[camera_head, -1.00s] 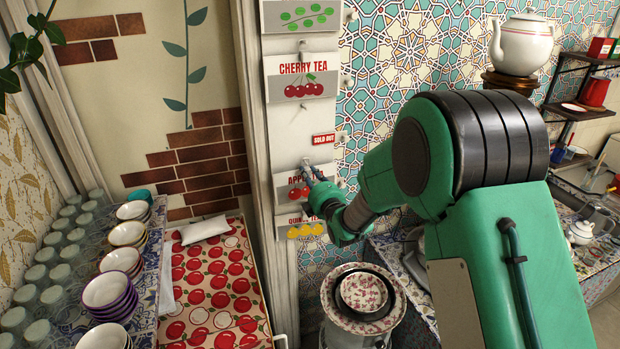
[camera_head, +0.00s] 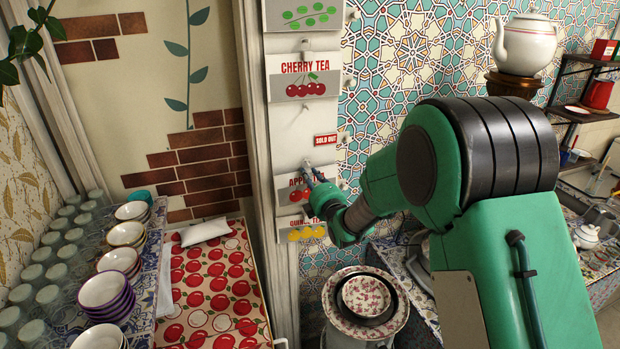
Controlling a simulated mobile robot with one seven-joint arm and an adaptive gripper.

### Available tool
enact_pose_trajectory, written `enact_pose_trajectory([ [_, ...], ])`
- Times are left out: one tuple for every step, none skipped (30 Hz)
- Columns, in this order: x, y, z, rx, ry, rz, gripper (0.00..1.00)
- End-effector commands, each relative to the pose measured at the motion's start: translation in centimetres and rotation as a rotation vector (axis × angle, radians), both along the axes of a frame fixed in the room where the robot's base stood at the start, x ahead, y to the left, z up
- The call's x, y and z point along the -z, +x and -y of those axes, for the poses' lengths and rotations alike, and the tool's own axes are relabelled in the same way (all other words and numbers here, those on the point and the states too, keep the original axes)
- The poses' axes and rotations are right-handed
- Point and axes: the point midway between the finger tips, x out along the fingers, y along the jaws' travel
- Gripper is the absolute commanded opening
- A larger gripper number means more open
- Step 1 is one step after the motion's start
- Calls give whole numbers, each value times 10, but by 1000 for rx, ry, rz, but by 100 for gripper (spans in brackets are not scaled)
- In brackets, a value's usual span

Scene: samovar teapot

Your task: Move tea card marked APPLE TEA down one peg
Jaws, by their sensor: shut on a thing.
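The APPLE TEA card (camera_head: 296,191) hangs on the white board (camera_head: 287,136), low down, partly hidden behind my gripper. Its red apples and the start of its name show. My gripper (camera_head: 312,174) is at the card's upper right part and is shut on the card, near a peg (camera_head: 306,162). The QUINCE TEA card (camera_head: 299,232), with yellow fruit, is directly below and partly covered. The CHERRY TEA card (camera_head: 304,78) hangs higher up, with a bare stretch of board between it and the APPLE TEA card.
A red SOLD OUT tag (camera_head: 325,140) hangs at the board's right edge. A flowered bowl (camera_head: 368,296) stands below the board on the right. An apple-print cloth (camera_head: 214,281) and stacked bowls (camera_head: 104,296) are at lower left. A white teapot (camera_head: 524,45) stands at upper right.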

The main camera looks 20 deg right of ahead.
Motion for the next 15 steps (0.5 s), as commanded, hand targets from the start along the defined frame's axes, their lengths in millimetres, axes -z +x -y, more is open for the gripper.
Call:
enact_pose_trajectory([
  [0, 0, 0, 0, 0, 0, 0],
  [0, 0, 0, 0, 0, 0, 0],
  [0, 0, 0, 0, 0, 0, 0],
  [0, 0, 0, 0, 0, 0, 0],
  [0, 0, 0, 0, 0, 0, 0],
  [0, 0, 0, 0, 0, 0, 0],
  [0, 0, 0, 0, 0, 0, 0],
  [0, 0, 0, 0, 0, 0, 0],
  [0, 0, 0, 0, 0, 0, 0],
  [0, 0, 0, 0, 0, 0, 23],
  [0, 0, 0, 0, 0, 0, 29],
  [0, 0, 0, 0, 0, 0, 37],
  [0, 0, 0, 0, 0, 0, 43],
  [0, 0, 0, 0, 0, 0, 43],
  [0, 0, 0, 0, 0, 0, 43],
])
